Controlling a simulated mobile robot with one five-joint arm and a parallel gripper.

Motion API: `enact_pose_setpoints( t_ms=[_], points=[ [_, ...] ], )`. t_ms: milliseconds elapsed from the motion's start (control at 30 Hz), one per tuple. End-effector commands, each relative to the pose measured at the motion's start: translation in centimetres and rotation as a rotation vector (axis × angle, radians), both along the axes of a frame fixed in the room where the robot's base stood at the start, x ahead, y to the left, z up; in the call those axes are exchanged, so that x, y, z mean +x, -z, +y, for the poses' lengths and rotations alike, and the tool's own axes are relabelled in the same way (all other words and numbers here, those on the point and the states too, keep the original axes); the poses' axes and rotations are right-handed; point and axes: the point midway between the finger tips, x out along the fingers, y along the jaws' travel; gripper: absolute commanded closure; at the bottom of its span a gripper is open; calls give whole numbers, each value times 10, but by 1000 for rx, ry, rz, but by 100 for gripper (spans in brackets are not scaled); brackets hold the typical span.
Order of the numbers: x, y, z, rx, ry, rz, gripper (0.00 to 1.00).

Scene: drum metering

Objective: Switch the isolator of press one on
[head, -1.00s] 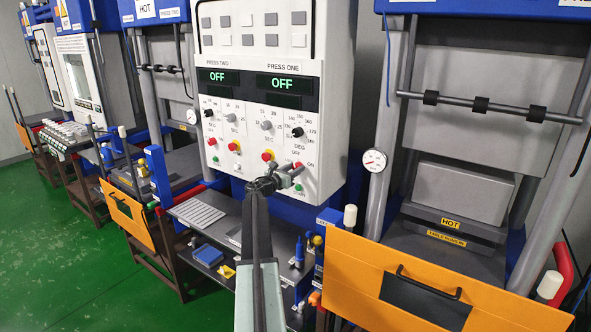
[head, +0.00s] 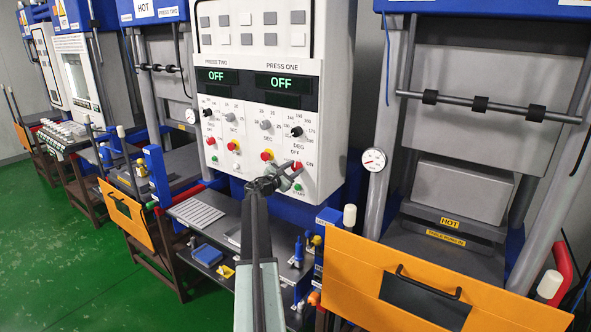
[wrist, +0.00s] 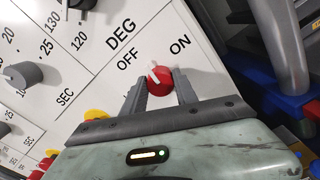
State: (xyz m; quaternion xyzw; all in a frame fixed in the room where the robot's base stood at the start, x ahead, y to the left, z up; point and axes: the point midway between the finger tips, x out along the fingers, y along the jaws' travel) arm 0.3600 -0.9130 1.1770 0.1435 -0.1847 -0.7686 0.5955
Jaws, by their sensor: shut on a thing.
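The press one isolator is a red round knob (wrist: 162,84) with a white pointer, between OFF and ON labels on the white control panel (head: 262,130). In the wrist view the pointer slants up and left, nearer the OFF label. My gripper (wrist: 160,95) is shut on the knob, one dark finger on each side. In the head view my gripper (head: 284,180) is at the panel's lower right, partly hiding the knob. The press one display (head: 285,82) reads OFF in green.
The press two display (head: 217,77) also reads OFF. Other knobs and yellow-ringed red buttons (head: 267,155) sit close by on the panel. A green start button (head: 298,187) lies just below my gripper. An orange guard (head: 400,285) stands at the right.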

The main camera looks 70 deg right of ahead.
Motion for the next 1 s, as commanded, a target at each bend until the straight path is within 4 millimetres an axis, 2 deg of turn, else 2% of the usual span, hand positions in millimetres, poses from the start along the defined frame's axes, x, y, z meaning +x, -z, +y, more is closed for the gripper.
enact_pose_setpoints(
  t_ms=[700,1000],
  points=[
    [-7,4,1,-170,12,-660,100],
    [-8,5,1,-232,14,-893,100]
  ],
)
